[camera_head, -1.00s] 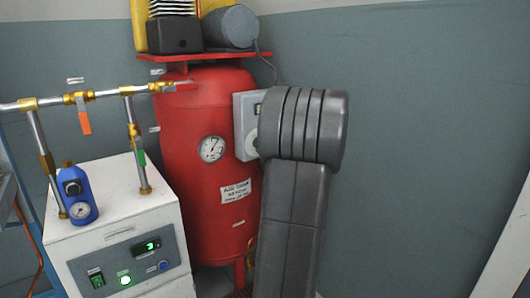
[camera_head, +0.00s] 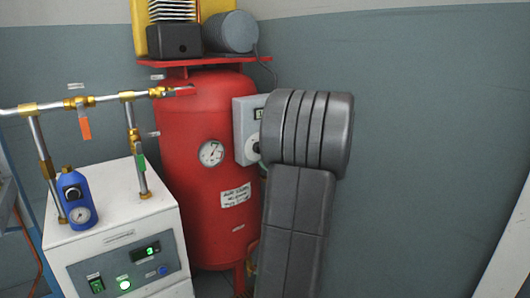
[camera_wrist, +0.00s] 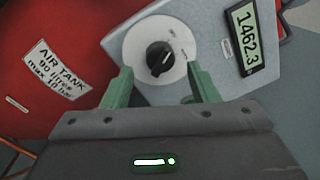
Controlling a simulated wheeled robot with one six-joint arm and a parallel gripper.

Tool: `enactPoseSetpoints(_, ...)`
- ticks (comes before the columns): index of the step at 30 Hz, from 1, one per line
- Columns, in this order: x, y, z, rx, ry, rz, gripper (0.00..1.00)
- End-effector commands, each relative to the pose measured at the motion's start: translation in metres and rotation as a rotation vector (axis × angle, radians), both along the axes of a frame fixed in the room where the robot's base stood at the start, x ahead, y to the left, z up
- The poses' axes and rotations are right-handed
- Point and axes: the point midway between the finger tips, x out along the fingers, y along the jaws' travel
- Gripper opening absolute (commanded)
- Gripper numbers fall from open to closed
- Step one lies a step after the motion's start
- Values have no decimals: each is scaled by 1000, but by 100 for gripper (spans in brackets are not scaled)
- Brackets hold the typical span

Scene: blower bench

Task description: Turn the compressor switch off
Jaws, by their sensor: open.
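The compressor switch is a black rotary knob (camera_wrist: 159,58) on a round white dial, set in a grey switch box (camera_wrist: 205,75). In the wrist view my gripper (camera_wrist: 160,84) is open, with one green finger on each side of the dial's lower part. The knob shows between and beyond the fingertips. I cannot tell whether the fingers touch the dial. In the head view the switch box (camera_head: 245,125) is on the right side of the red air tank (camera_head: 205,215), partly hidden behind my arm. The gripper is hidden there.
A counter display (camera_wrist: 246,38) sits on the box beside the dial. A white dryer cabinet (camera_head: 120,225), brass valves with pipes (camera_head: 80,104) and a blue regulator (camera_head: 76,200) stand left of the tank. The grey wall at right is clear.

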Motion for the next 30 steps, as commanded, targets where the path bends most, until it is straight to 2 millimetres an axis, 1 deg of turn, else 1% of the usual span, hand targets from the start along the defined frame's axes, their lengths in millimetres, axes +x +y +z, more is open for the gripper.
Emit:
enactPoseSetpoints(1, -10, -8, 2, 0, 2, -5, 54)
enactPoseSetpoints(9, -61, -43, -2, -1, 0, -5, 54)
enactPoseSetpoints(12, -76, -52, -4, 0, 1, -4, 54)
enactPoseSetpoints(15, -86, -59, -5, -1, 1, -3, 54)
enactPoseSetpoints(21, -94, -63, -7, -1, -1, 0, 54)
enactPoseSetpoints(30, -93, -63, -7, -1, -1, 1, 54)
